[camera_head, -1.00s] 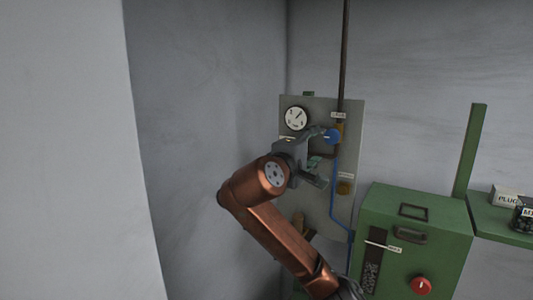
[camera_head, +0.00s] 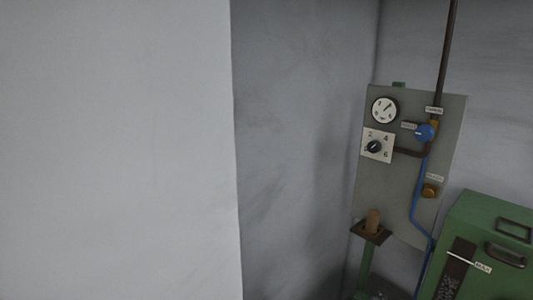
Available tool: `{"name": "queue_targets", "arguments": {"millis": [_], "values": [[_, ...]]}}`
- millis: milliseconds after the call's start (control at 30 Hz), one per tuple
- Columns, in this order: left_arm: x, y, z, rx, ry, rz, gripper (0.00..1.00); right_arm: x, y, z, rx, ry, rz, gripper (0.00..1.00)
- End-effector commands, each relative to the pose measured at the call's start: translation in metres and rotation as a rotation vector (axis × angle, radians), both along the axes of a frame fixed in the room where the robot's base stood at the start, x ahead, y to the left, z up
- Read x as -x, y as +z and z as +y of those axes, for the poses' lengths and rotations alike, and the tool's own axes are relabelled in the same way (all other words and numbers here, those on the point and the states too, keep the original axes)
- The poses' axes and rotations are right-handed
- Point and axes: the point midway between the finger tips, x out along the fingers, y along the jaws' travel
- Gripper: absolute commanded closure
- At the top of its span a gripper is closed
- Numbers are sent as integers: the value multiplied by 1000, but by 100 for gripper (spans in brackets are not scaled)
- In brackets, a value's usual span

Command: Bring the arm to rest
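No arm or gripper of mine shows in the head view now.
A green machine box (camera_head: 490,218) with handles stands at the lower right, cut by the frame edge. A brown cylinder (camera_head: 373,219) stands on a small bracket below the panel. A pale wall (camera_head: 115,150) fills the left side. A dark pipe (camera_head: 446,50) runs up from the panel.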

Motion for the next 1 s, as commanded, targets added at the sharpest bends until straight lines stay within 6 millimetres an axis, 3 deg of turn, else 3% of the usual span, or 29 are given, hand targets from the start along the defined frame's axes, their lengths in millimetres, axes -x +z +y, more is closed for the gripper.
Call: {"name": "queue_targets", "arguments": {"millis": [33,200,400,600,1000], "values": [[0,0,0,0,0,0,60,23,-36,-2,-57,-16,32,49],[0,0,0,0,0,0,60,101,-125,-5,-247,-97,105,49],[1,0,1,-1,0,1,60,204,-198,-5,-455,-240,175,49],[1,0,1,-1,0,1,60,279,-230,-5,-582,-364,213,49],[1,0,1,-1,0,2,60,374,-250,-3,-722,-547,249,49]]}}
